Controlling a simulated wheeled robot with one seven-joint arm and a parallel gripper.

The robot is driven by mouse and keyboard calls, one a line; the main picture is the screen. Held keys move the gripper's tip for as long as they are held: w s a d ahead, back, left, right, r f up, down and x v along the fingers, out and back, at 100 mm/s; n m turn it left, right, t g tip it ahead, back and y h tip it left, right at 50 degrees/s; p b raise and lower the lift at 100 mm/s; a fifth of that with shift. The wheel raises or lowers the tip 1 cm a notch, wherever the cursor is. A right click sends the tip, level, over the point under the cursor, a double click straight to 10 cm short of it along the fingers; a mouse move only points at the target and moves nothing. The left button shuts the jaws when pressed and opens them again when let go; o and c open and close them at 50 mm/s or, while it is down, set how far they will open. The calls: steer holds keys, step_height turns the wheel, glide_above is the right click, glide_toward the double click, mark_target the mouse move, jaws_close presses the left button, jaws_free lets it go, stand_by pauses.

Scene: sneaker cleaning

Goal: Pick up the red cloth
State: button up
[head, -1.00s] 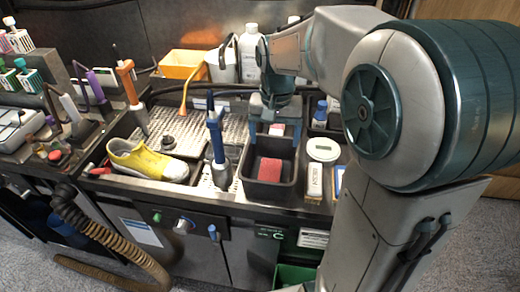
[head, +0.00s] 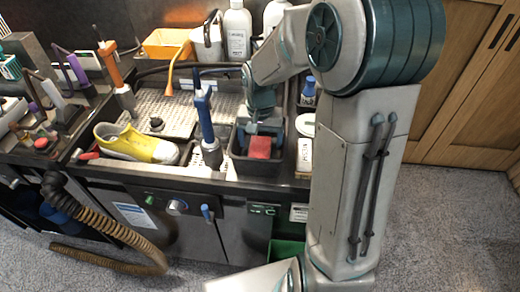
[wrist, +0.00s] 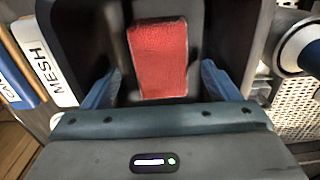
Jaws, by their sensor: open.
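The red cloth (wrist: 160,58) is a small folded rectangle lying in a black bin. It also shows in the head view (head: 260,147), below my gripper. My gripper (wrist: 160,92) is open, with one blue finger on each side of the cloth in the wrist view. The fingers are apart from the cloth, and the near end of the cloth lies between them. In the head view my gripper (head: 261,136) reaches down into the black bin (head: 262,169). I cannot tell how far the fingertips are above the bin floor.
A box labelled MESH (wrist: 40,62) stands beside the bin. An upright blue-handled tool (head: 205,120) stands close to the bin's left side. White bottles (head: 237,30) and an orange bin (head: 166,42) are behind.

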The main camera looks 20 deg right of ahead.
mark_target(260, 147)
step_height(260, 147, down, 3)
steer(key=shift+f, duration=0.15)
steer(key=shift+c, duration=0.3)
steer(key=c, duration=1)
step_height(260, 147, up, 10)
steer(key=shift+r, duration=0.1)
steer(key=shift+o, duration=0.5)
